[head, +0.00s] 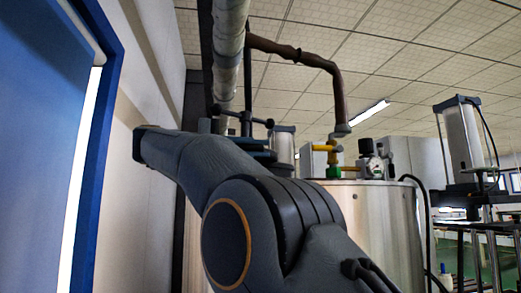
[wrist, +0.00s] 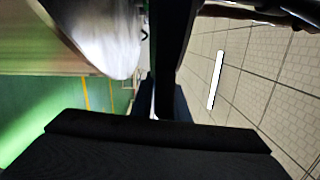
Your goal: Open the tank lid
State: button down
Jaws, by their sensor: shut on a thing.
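The tank (head: 375,225) is a large shiny metal cylinder, partly hidden behind my arm in the head view. Fittings stand on its top, and I cannot make out the lid's edge or whether it is raised. A dark handle with ball-like ends (head: 243,119) shows above my wrist. In the wrist view my gripper (wrist: 165,103) is shut on a dark bar (wrist: 172,45) that runs up the picture between the fingers. I cannot tell which part of the tank this bar belongs to. In the head view my arm mostly hides the gripper.
A thick grey pipe (head: 228,55) and a brown bent pipe (head: 335,85) come down above the tank. A blue door or panel (head: 50,140) stands close on the left. A machine with a cylinder (head: 458,140) stands at the right. Green floor (wrist: 45,115) shows in the wrist view.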

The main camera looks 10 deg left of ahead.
jog(key=shift+s+a+r+g, duration=0.2)
jog(key=shift+a+r+g, duration=0.05)
jog(key=shift+r+g, duration=0.05)
dwell(0.5)
jog(key=c, duration=1.8)
grip_release()
jog(key=shift+w+d, duration=0.1)
jog(key=shift+o, duration=0.2)
jog(key=shift+f, duration=0.15)
